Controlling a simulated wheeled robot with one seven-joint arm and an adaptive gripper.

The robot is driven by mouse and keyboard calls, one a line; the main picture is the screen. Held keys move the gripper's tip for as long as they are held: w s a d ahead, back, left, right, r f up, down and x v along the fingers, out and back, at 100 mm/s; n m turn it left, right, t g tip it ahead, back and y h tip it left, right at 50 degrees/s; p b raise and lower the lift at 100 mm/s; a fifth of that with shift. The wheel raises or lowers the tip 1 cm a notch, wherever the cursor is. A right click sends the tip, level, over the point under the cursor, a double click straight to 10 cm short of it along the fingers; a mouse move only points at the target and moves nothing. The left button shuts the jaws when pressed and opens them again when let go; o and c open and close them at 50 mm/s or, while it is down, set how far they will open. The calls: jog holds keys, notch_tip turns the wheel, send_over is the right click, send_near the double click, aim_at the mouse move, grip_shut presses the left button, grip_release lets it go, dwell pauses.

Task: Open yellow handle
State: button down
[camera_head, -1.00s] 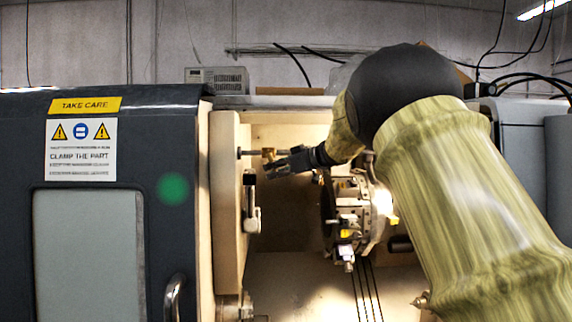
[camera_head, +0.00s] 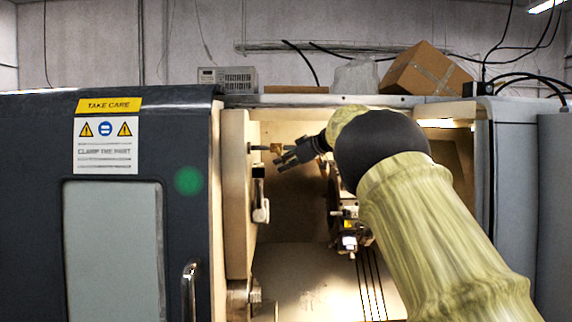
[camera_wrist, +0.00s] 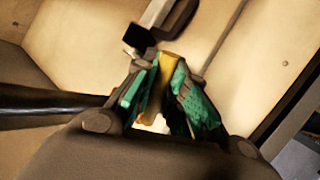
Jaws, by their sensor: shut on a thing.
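The yellow handle (camera_head: 277,149) sits at the end of a thin dark pipe (camera_head: 259,148) inside the open machine. It also shows in the wrist view (camera_wrist: 170,72), upright between two green finger pads. My gripper (camera_head: 280,163) reaches in from the right, with its fingertips at the handle. In the wrist view my gripper (camera_wrist: 169,88) is shut on the handle. The lower part of the handle is hidden by the pads, and its exact turn angle cannot be told.
The dark machine door (camera_head: 170,130) stands to the left, with a vertical door handle (camera_head: 190,290). A white-and-black lever (camera_head: 261,205) is on the inner wall below the pipe. A tool turret (camera_head: 350,235) is partly hidden behind my arm. The machine floor (camera_head: 300,275) is clear.

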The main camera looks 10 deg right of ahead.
jog(key=c, duration=1.4)
grip_release()
jog(key=shift+c, duration=0.2)
jog(key=shift+d, duration=0.1)
jog(key=v, duration=1.2)
